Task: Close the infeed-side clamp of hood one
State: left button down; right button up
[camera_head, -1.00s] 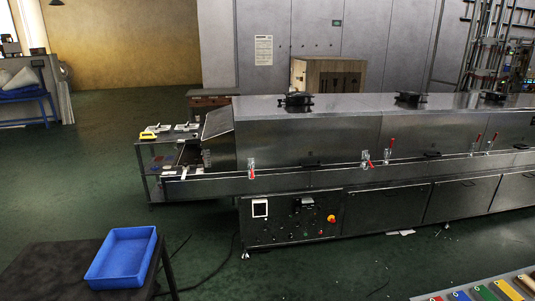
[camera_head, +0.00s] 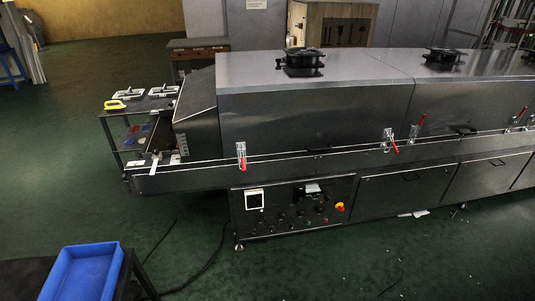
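The tunnel dryer crosses the view, its leftmost large steel hood (camera_head: 310,100) running from the sloped end cover (camera_head: 196,98) to a seam near the second fan. At the lower left of this hood is a toggle clamp (camera_head: 241,156) with a red handle hanging down. Near its lower right is another clamp (camera_head: 390,141), its red handle tilted down to the right. Just beyond the seam a clamp (camera_head: 414,131) has its red handle pointing up. Whether each latch is engaged is too small to tell. Neither of my grippers is in view.
A control panel (camera_head: 290,210) with a red-yellow stop button is below the hood. A side table (camera_head: 150,103) stands at the dryer's left end. A blue bin (camera_head: 80,272) sits on a dark table at the lower left. The green floor (camera_head: 330,265) in front is mostly clear; a cable lies there.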

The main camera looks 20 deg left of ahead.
aim_at(243, 160)
jog(key=i+j+z, duration=0.25)
jog(key=i+j, duration=0.15)
jog(key=i+j+z, duration=0.25)
jog(key=j, duration=0.3)
jog(key=i+j+z, duration=0.1)
jog(key=j, duration=0.25)
jog(key=i+j, duration=0.15)
jog(key=j, duration=0.2)
jog(key=i+j+z, duration=0.15)
jog(key=j, duration=0.2)
